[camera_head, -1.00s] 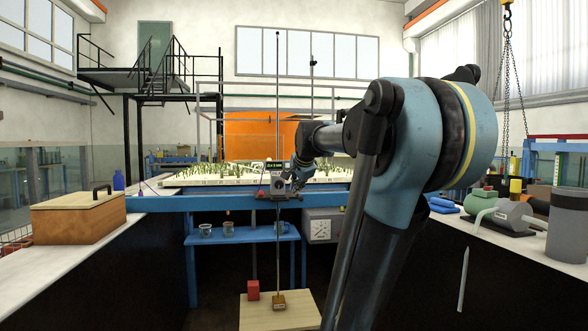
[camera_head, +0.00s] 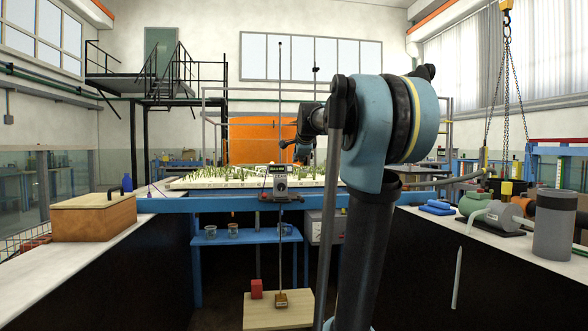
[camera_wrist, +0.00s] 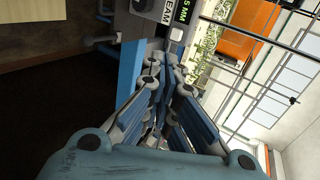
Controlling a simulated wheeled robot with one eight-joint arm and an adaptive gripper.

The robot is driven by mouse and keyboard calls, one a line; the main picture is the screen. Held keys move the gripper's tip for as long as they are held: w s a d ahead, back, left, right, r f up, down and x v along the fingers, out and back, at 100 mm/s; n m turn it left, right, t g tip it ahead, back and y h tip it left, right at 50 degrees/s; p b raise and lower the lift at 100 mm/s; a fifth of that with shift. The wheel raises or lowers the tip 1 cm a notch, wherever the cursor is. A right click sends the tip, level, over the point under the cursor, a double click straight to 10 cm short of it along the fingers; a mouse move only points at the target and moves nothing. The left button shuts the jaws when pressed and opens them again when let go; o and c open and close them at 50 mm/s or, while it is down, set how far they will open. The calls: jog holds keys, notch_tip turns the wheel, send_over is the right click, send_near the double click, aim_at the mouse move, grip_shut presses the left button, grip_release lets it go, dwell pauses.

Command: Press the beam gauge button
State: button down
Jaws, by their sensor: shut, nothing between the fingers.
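The beam gauge (camera_head: 280,185) is a small grey box with a dark display (camera_head: 279,168) on top, mounted on the blue beam (camera_head: 220,204) around a tall thin rod. In the wrist view the gauge (camera_wrist: 152,9) is at the top edge, with green digits ending in "MM" and the lettering "EAM". A small pale block (camera_wrist: 176,34) shows beside the lettering; I cannot tell if it is the button. My gripper (camera_wrist: 171,62) is shut and empty, its tips pointing toward the gauge, apparently apart from it. In the head view its wrist end is above and right of the gauge, small and dark.
A wooden box (camera_head: 92,218) stands on the left counter. A grey cylinder (camera_head: 554,226) and a pump-like machine (camera_head: 497,218) stand on the right counter. A planted white tray (camera_head: 215,181) lies behind the beam. A blue shelf (camera_head: 246,237) with glass jars is below.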

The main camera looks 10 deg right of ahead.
send_near(292, 172)
jog(key=f+x, duration=0.1)
jog(key=x, duration=0.3)
jog(key=shift+w+r, duration=0.35)
dwell(0.4)
jog(key=shift+w+d, duration=0.1)
jog(key=shift+w, duration=0.9)
jog(key=s+f+v, duration=0.1)
jog(key=v, duration=1.2)
jog(key=shift+s+f, duration=0.2)
jog(key=shift+f, duration=0.05)
